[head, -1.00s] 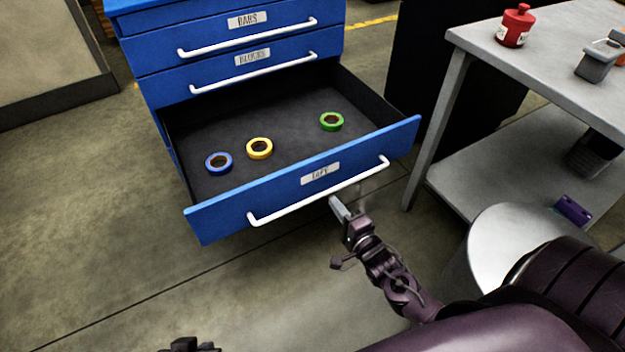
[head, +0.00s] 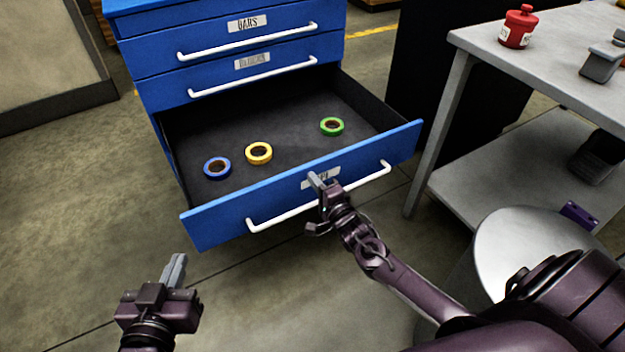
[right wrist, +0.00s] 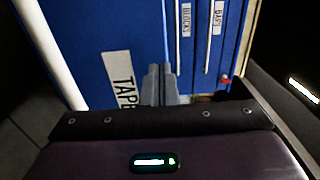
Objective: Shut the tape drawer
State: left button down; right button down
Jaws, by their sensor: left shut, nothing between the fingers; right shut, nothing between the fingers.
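The tape drawer (head: 215,226) is pulled far out of the blue cabinet. A blue tape roll (head: 217,168), a yellow roll (head: 259,153) and a green roll (head: 332,126) lie flat in it. Its white bar handle (head: 283,211) runs along the front, below the TAPE label. My right gripper (head: 316,180) is shut and empty in front of the label, partly covering it; I cannot tell whether it touches the front. In the right wrist view its fingers (right wrist: 161,84) are beside the TAPE label (right wrist: 119,80). My left gripper (head: 175,270) is shut and empty, low at the left, apart from the drawer.
The BARS drawer (head: 215,31) and BLOCKS drawer (head: 215,77) above are shut. A grey table (head: 470,60) with a red container (head: 517,27) stands at the right, its leg close to the drawer's right corner. The floor at left is clear.

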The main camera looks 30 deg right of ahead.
pick_arm(q)
jog(key=shift+w+r+t, duration=0.25)
jog(key=shift+r+t, duration=0.2)
jog(key=shift+r, duration=0.45)
jog(key=shift+w+r+t, duration=0.25)
jog(key=shift+r+t, duration=0.2)
jog(key=shift+r, duration=0.45)
